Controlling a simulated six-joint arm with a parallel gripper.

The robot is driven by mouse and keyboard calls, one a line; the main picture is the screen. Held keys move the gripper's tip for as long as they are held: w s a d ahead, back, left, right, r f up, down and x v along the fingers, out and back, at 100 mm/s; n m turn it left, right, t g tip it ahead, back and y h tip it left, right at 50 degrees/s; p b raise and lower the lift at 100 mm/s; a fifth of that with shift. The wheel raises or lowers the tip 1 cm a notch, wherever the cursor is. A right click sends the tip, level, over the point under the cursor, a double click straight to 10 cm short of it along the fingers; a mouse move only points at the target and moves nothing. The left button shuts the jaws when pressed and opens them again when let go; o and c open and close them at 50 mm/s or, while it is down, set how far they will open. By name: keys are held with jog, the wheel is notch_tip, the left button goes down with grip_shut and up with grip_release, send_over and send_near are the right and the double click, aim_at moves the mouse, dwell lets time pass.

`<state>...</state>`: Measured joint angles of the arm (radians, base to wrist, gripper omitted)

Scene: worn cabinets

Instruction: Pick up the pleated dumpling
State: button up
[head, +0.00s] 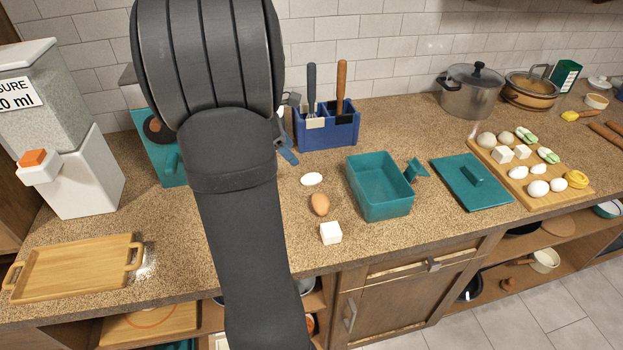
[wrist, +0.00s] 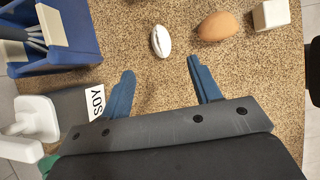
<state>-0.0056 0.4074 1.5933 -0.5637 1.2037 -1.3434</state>
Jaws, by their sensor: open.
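The pleated dumpling (head: 311,179), small, white and oval, lies on the speckled counter between the blue caddy and a brown egg. In the wrist view the dumpling (wrist: 161,41) shows a dark crease along its length. My gripper (wrist: 160,68) is open and empty, its two blue fingers spread apart. The dumpling lies just beyond the fingertips, about midway between them in the picture, not gripped. In the head view my arm hides most of the gripper; a blue finger shows left of the dumpling.
The brown egg (head: 319,204) and a white cube (head: 330,233) lie close to the dumpling. The blue utensil caddy (head: 327,130) stands behind it. An open teal box (head: 380,187) is to the right. A bottle labelled SOY (wrist: 90,101) is near my left finger.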

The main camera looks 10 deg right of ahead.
send_near(311, 178)
jog(key=d+f, duration=0.1)
jog(key=w+d+f, duration=0.1)
jog(key=f, duration=0.1)
jog(key=shift+x, duration=2.7)
jog(key=shift+a+f, duration=0.1)
jog(key=shift+a, duration=0.1)
jog(key=c, duration=1)
